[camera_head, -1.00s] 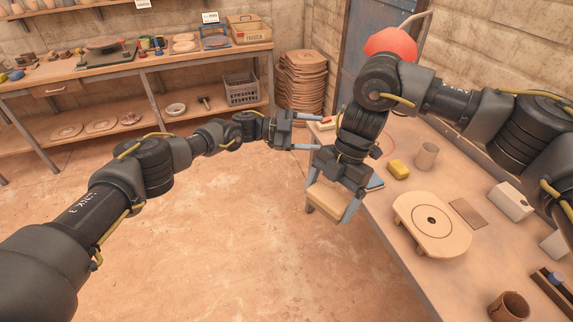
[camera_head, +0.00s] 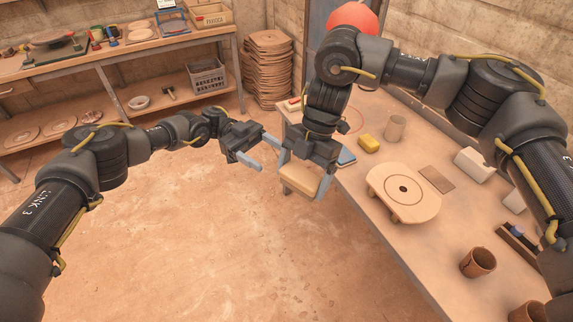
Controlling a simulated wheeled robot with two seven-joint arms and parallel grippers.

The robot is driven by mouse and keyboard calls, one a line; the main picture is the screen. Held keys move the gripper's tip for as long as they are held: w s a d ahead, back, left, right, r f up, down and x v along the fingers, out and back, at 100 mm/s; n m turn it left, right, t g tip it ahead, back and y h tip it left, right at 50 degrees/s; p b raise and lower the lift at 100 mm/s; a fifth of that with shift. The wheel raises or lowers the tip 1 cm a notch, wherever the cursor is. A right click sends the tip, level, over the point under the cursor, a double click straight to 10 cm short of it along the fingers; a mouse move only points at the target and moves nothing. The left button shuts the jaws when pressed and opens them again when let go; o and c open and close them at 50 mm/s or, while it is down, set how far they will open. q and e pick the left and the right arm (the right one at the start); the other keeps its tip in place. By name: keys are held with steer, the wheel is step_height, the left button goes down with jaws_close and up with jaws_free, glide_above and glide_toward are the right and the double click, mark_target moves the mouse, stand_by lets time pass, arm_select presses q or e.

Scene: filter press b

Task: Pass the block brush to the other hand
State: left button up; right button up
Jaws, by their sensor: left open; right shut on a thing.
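The block brush (camera_head: 301,179) is a tan, wood-coloured block in the head view, held over the floor beside the near left edge of the workbench. My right gripper (camera_head: 303,184) points down and is shut on it, with one finger on each side. My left gripper (camera_head: 263,156) is open and empty. It is just left of the brush and slightly higher in the picture, its fingers pointing right and down toward the brush. A gap shows between the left fingers and the brush. The brush's underside is hidden.
A shelf table (camera_head: 115,56) and stacked boards (camera_head: 268,70) stand behind. The floor at front is open.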

mark_target(296, 171)
arm_select(q)
steer(key=x, duration=0.9)
steer(key=shift+s+d, duration=0.1)
steer(key=shift+d, duration=0.1)
steer(key=c, duration=1.1)
arm_select(e)
steer(key=o, duration=0.7)
steer(key=shift+o, duration=0.2)
steer(key=shift+r, duration=0.1)
